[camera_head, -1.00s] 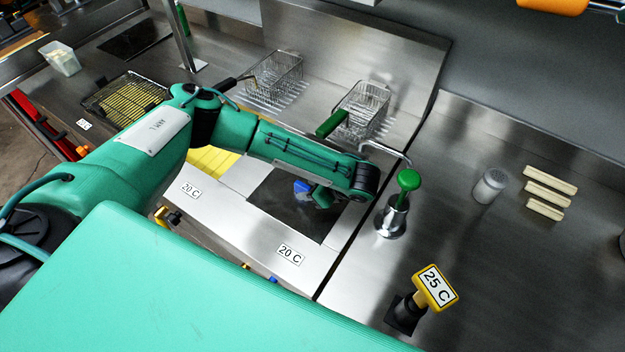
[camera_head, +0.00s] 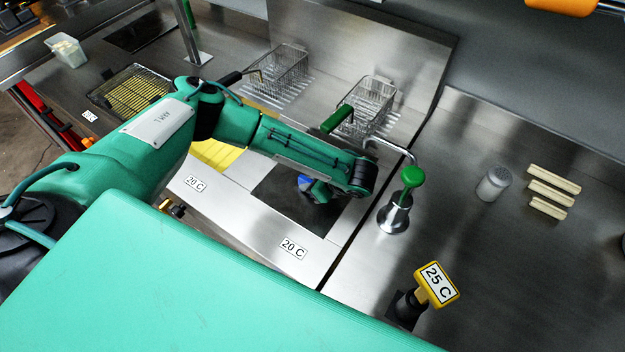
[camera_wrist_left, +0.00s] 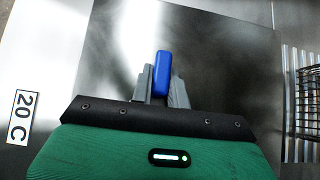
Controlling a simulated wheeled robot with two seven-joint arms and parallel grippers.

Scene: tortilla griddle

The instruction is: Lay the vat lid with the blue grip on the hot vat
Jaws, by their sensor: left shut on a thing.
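The vat lid is a dark flat plate (camera_head: 275,196) with a blue grip (camera_head: 304,182), at the middle of the fryer counter. It appears to lie over the right-hand vat place, beside a 20 C label (camera_head: 293,248); any gap under it cannot be told. My left gripper (camera_head: 320,190) is at the grip. In the left wrist view the fingers (camera_wrist_left: 160,88) are shut on the blue grip (camera_wrist_left: 162,72), with the plate (camera_wrist_left: 225,60) spread beneath. A vat with yellow contents (camera_head: 213,154) shows partly to the left, behind my arm. My right gripper is not in view.
Two wire baskets (camera_head: 283,66) (camera_head: 370,105) stand behind the vats. A green-knobbed metal tool (camera_head: 397,213) and a yellow 25 C display (camera_head: 436,284) stand to the right.

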